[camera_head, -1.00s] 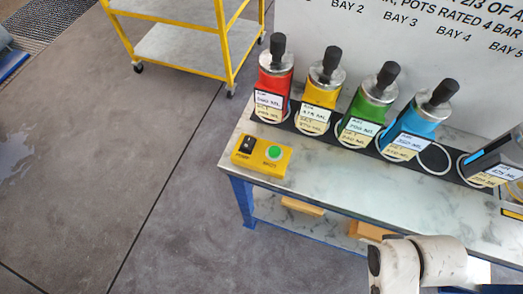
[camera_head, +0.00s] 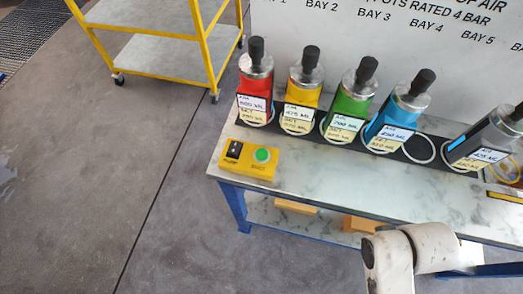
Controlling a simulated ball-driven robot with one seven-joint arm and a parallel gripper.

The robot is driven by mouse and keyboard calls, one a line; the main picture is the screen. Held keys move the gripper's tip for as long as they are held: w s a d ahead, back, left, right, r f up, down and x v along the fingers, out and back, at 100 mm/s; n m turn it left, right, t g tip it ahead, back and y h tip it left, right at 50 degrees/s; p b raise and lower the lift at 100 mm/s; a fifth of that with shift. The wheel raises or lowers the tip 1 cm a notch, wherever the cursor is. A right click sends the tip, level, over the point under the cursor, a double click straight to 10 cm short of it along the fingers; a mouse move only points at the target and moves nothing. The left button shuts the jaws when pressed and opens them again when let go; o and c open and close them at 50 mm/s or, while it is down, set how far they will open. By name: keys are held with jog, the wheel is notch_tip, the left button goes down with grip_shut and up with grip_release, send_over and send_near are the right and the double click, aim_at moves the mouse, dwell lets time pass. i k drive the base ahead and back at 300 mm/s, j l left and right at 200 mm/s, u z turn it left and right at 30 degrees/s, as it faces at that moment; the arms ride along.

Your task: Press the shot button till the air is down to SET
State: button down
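The yellow button box (camera_head: 249,160) sits at the left end of the marble-topped bench. It carries a black switch (camera_head: 234,149) on its left and a round green button (camera_head: 262,155) on its right; the small lettering under them is blurred. Several pots with black-knobbed metal tops stand in a row behind it: red (camera_head: 255,90), yellow (camera_head: 301,99), green (camera_head: 348,104), blue (camera_head: 396,112) and dark grey (camera_head: 486,139). Each bears a label with an air line and a SET line, too small to read surely. A white arm link of mine shows at the lower right; my gripper is out of view.
An empty ring (camera_head: 419,151) lies in the black rack between the blue and grey pots. The bench top (camera_head: 330,190) is clear in front. Wooden blocks (camera_head: 295,207) lie on the lower shelf. A yellow cart (camera_head: 160,50) stands behind left. A white sign board rises behind the pots.

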aim_at(262, 155)
jog(key=k+l+z, duration=0.1)
jog(key=k+z, duration=0.15)
jog(key=z, duration=0.15)
jog(key=k+l+z, duration=0.15)
jog(key=z, duration=0.25)
jog(key=k+l+z, duration=0.35)
jog(key=i+j, duration=0.05)
jog(key=j, duration=0.05)
